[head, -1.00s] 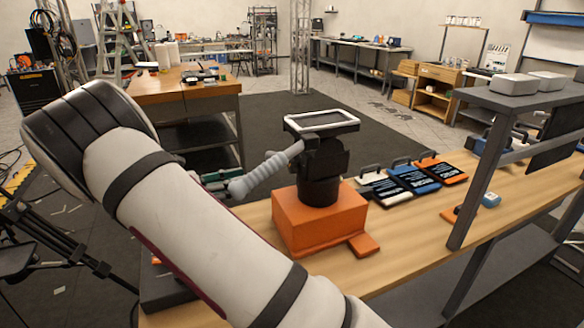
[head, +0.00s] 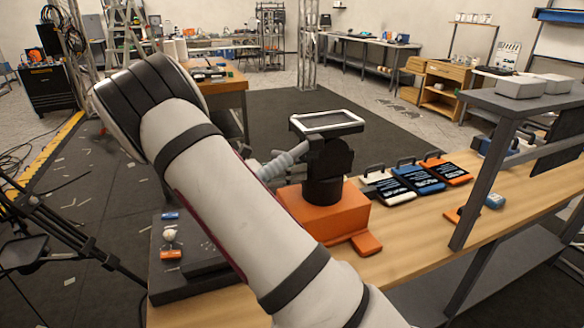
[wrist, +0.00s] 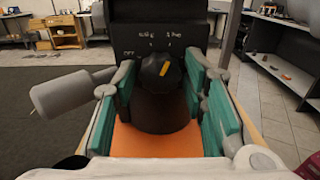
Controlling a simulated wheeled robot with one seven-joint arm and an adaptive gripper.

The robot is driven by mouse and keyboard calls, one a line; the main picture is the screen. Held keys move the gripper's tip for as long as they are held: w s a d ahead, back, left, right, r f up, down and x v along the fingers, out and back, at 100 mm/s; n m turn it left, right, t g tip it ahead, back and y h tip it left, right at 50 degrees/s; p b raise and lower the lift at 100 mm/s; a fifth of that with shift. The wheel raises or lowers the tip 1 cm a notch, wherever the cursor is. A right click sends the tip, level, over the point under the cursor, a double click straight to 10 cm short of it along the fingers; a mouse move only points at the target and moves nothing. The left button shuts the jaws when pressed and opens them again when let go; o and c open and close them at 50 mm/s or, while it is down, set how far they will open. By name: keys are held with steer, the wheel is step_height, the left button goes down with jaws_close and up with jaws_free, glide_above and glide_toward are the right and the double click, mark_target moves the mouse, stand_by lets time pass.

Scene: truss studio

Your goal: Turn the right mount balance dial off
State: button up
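The mount (head: 328,165), a black head with a framed top plate, stands upright on an orange block (head: 345,212) on the bench. In the wrist view its black balance dial (wrist: 152,82) faces me, with a yellow pointer mark (wrist: 166,69) slanting up and right. An OFF label is up and left of the dial; other small labels above it are hard to read. My gripper (wrist: 161,80) is open, its green-padded fingers on either side of the dial with gaps visible. In the head view my arm hides the gripper and dial.
The mount's grey handle (wrist: 65,92) sticks out left, close to my left finger. White, blue and orange cases (head: 418,178) lie right of the mount. A dark base (head: 190,284) with small parts is at the bench's near left. A grey shelf frame (head: 484,185) stands at right.

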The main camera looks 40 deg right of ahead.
steer(key=c, duration=0.9)
steer(key=shift+o, duration=0.2)
steer(key=shift+n, duration=0.3)
steer(key=shift+n+p, duration=1)
steer(key=shift+n, duration=7.6)
